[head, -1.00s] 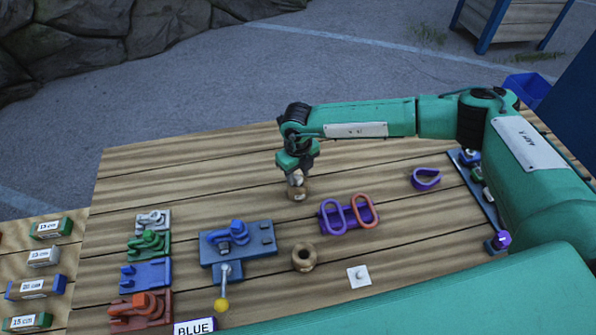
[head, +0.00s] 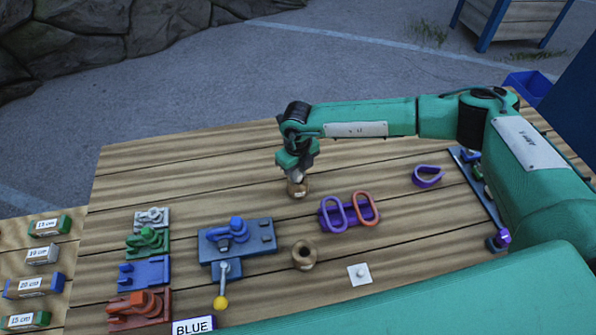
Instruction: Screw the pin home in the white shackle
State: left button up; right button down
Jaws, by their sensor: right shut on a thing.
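The white shackle (head: 152,216) lies on a pale block at the back of the row on the left of the table. It is small, and I cannot tell how its pin sits. My right gripper (head: 297,177) points down at the back middle of the table, far to the right of that shackle. It is shut at the top of a small brown spool (head: 297,188) with a pale label. The contact is tiny, and I cannot tell whether the spool touches the table. My left gripper is out of view.
A green shackle (head: 147,239), blue block (head: 146,272) and red shackle (head: 138,304) stand in front of the white one. A blue fixture (head: 255,237) with a yellow-knobbed lever, a brown ring (head: 303,257) and a purple rack (head: 349,211) occupy the middle.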

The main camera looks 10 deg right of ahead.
jog(key=shift+r+p, duration=1)
jog(key=shift+r, duration=1.35)
jog(key=shift+d, duration=0.1)
